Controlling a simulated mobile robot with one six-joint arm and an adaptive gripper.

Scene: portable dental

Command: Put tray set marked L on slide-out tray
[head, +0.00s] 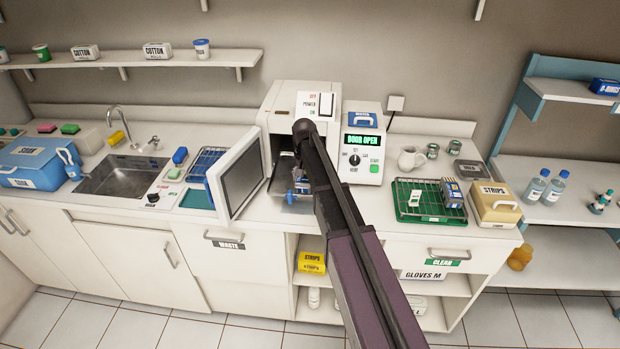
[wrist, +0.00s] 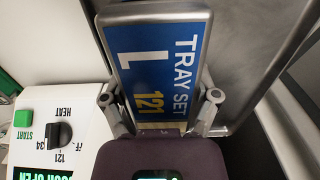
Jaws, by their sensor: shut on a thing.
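The tray set marked L (wrist: 150,55) is a flat pack with a blue label reading TRAY SET, L and 121, in the wrist view. My gripper (wrist: 160,100) is shut on its near end, one finger on each side. In the head view my gripper (head: 299,184) is at the open front of the white sterilizer (head: 283,98), and my arm hides most of the pack. The slide-out tray (head: 290,206) seems to show as a grey edge low in the opening. Whether the pack touches it cannot be told.
The sterilizer door (head: 241,174) stands open to the left. The control box (head: 362,145) reads DOOR OPEN, right of the opening. A green rack (head: 420,214) holding packs and a STRIPS box (head: 494,203) stand further right. A sink (head: 122,175) is at left.

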